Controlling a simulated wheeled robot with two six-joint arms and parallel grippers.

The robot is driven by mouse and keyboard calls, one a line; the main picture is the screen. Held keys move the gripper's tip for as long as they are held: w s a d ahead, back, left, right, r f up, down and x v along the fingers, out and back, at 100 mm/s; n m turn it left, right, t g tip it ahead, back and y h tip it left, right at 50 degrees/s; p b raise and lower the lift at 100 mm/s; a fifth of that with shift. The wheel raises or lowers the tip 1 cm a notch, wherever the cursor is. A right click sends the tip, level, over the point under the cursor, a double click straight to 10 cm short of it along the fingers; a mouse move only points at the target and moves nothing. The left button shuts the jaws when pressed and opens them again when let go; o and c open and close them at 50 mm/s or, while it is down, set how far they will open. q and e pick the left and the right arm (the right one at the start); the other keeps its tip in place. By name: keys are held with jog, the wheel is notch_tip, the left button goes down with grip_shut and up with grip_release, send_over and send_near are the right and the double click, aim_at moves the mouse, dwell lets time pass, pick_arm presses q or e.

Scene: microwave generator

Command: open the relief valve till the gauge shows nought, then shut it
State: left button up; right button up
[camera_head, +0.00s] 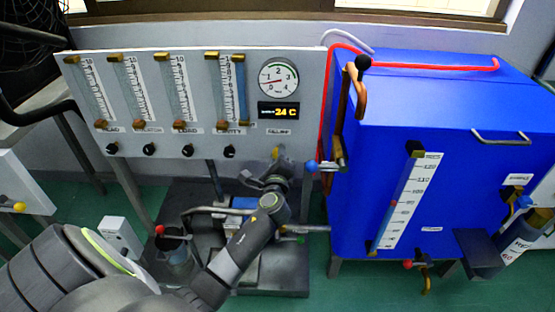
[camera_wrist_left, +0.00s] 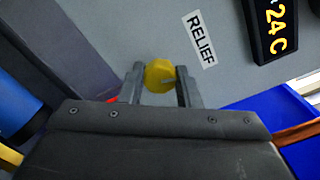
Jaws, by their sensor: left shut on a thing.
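The yellow relief valve knob (camera_wrist_left: 159,76) sits between the two fingers of my left gripper (camera_wrist_left: 160,84) in the left wrist view, beside the RELIEF label (camera_wrist_left: 200,39). The gripper is shut on it. In the head view my left gripper (camera_head: 275,168) reaches up to the panel's lower right, and a bit of the yellow knob (camera_head: 278,152) shows at its tip. The round white gauge (camera_head: 278,78) is on the panel above. My right gripper is not in view.
The grey panel (camera_head: 150,170) carries several flow tubes with black knobs below. A 24 C display (camera_head: 278,110) is under the gauge. A big blue cabinet (camera_head: 460,105) with a red hose (camera_head: 430,67) stands close on the right. Pipes and a red-knobbed valve (camera_head: 160,230) lie below.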

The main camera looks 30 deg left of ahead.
pick_arm(q)
jog(key=shift+n, duration=0.5)
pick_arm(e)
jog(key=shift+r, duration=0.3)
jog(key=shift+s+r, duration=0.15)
pick_arm(q)
jog(key=o, duration=0.9)
jog(key=shift+c, duration=0.2)
jog(key=shift+o, duration=0.6)
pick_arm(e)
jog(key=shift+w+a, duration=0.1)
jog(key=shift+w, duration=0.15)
pick_arm(q)
jog(key=shift+f, duration=0.1)
